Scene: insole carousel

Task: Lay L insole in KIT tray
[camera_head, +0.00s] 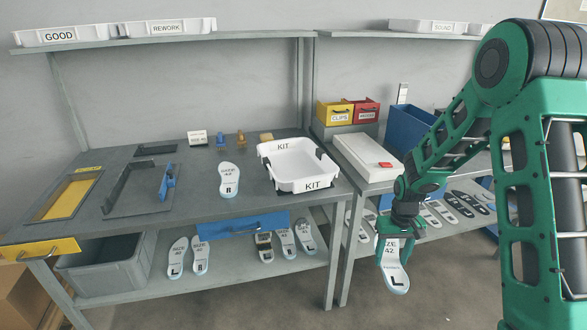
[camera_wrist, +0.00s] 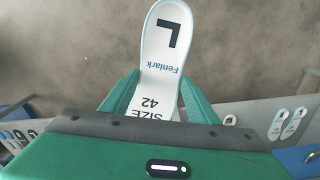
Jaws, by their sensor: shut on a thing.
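A white insole (camera_head: 394,268) marked "SIZE 42" and "L" hangs from my gripper (camera_head: 393,241), in front of the shelving and clear of the benches. In the wrist view my gripper (camera_wrist: 150,98) is shut on this L insole (camera_wrist: 167,50), its fingers at the insole's sides near the "SIZE 42" end. The white KIT tray (camera_head: 297,182) stands on the left bench, with dark corner pieces around it. Its visible floor looks empty. My gripper is to the right of the tray and lower in the picture.
Another size 42 insole, marked R (camera_head: 229,180), lies on the bench left of the tray. More insoles lie on the lower shelves. A white box (camera_head: 367,160) and a blue bin (camera_head: 407,130) stand right of the tray. A blue drawer front (camera_head: 243,225) is below the bench edge.

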